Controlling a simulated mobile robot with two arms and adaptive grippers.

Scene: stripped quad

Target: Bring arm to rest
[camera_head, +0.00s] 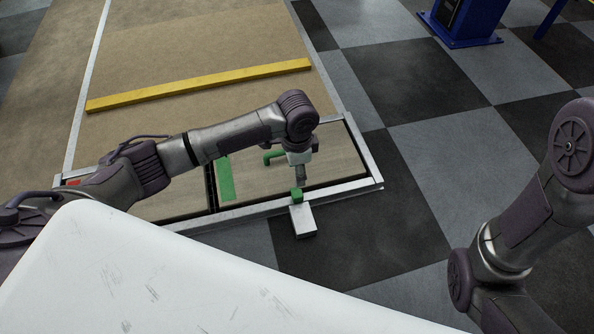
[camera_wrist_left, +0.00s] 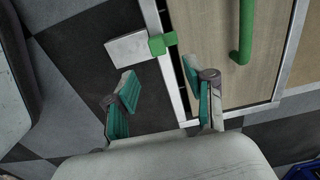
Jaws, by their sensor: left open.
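My left arm reaches in from the left of the head view, over the near end of a framed wooden panel. My left gripper (camera_head: 299,172) points down from its wrist there, above the near edge of the frame. In the left wrist view the left gripper (camera_wrist_left: 162,97) is open, its teal-padded fingers well apart with nothing between them. My right arm (camera_head: 530,215) is folded at the right of the head view; its gripper is out of view.
A green clip (camera_head: 297,194) with a white block (camera_head: 303,221) sits at the frame's near edge. A green handle (camera_wrist_left: 246,35) is on the panel. A yellow bar (camera_head: 200,85) lies across the boards. Checkered floor (camera_head: 425,160) is clear between the arms. A blue stand (camera_head: 460,25) is behind.

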